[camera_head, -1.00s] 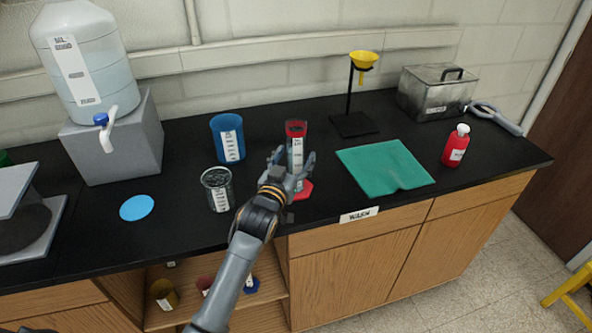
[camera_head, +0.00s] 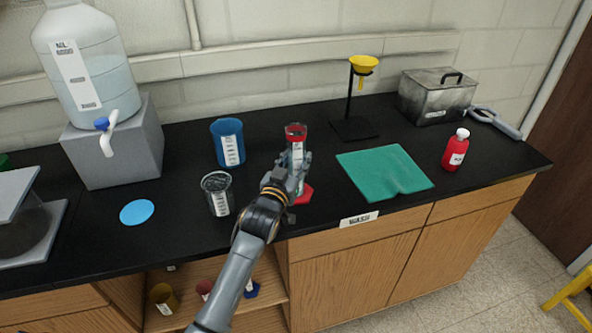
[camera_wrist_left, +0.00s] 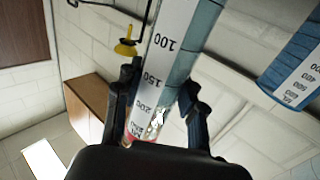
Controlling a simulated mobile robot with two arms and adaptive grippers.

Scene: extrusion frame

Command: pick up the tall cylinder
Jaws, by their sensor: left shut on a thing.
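The tall cylinder (camera_head: 296,134) is a clear graduated cylinder with a red rim, a white scale label and a red base (camera_head: 304,194). It stands upright near the front of the black counter. My left gripper (camera_head: 294,168) is shut on its body, below the rim. In the left wrist view, the two dark fingers (camera_wrist_left: 160,98) press on both sides of the cylinder (camera_wrist_left: 168,60), whose scale numbers show. The gripper hides part of the lower cylinder in the head view. My right gripper is not in view.
A glass beaker (camera_head: 217,194) and a blue beaker (camera_head: 228,142) stand to the left. A green cloth (camera_head: 384,172) lies to the right, with a red bottle (camera_head: 456,150) beyond it. A yellow funnel on a stand (camera_head: 363,64) is behind. A blue disc (camera_head: 137,212) lies flat.

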